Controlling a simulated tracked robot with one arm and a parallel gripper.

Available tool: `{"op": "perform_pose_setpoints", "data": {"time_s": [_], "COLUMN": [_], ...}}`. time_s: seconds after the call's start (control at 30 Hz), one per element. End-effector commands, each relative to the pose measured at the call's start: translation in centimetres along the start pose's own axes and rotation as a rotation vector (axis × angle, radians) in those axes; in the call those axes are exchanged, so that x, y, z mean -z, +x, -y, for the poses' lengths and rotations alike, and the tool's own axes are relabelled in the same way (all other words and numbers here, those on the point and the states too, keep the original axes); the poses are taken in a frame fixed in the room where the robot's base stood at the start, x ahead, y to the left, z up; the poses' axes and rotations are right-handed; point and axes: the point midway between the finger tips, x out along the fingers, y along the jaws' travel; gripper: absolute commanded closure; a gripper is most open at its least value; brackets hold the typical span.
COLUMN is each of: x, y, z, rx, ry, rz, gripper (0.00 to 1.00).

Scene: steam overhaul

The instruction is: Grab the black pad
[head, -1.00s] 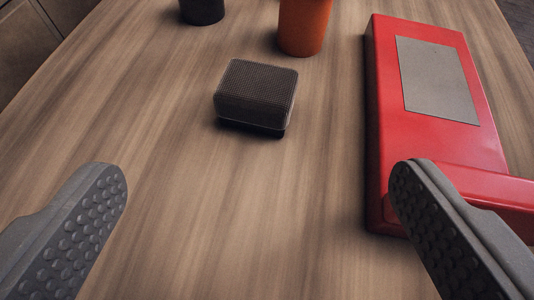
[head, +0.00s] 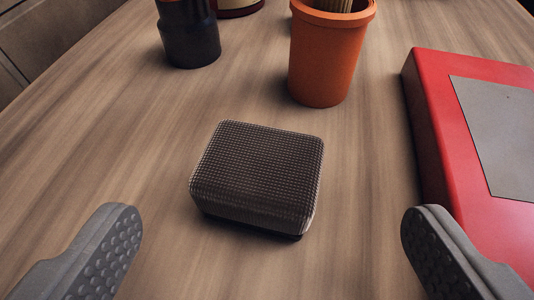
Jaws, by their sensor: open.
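The black pad (head: 257,176) is a dark, rounded block with a fine grid texture on its top and sides. It lies flat on the wooden table, near the middle of the head view. My gripper (head: 272,240) is open and empty. Its two grey, studded fingers stand wide apart at the lower left and lower right. The pad lies ahead of the fingertips, between their lines, and neither finger touches it.
A red box with a grey plate (head: 430,130) lies on the right, close to my right finger. An orange cup (head: 325,60) holding thin sticks and a dark cylinder (head: 188,35) stand behind the pad. The wooden table (head: 110,140) is clear left of the pad.

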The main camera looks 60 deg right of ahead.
Motion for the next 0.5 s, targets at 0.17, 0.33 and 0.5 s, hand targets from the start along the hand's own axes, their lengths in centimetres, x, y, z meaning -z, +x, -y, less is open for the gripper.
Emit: {"op": "perform_pose_setpoints", "data": {"time_s": [0.17,0.33,0.5], "x": [-0.6,-0.4,-0.3], "y": [2.3,4.2,4.6], "z": [0.1,0.2,0.2], "rx": [-0.001,-0.001,-0.001], "ry": [-0.002,-0.001,0.000], "rz": [0.002,0.000,0.001], "gripper": [0.13,0.13,0.13]}}
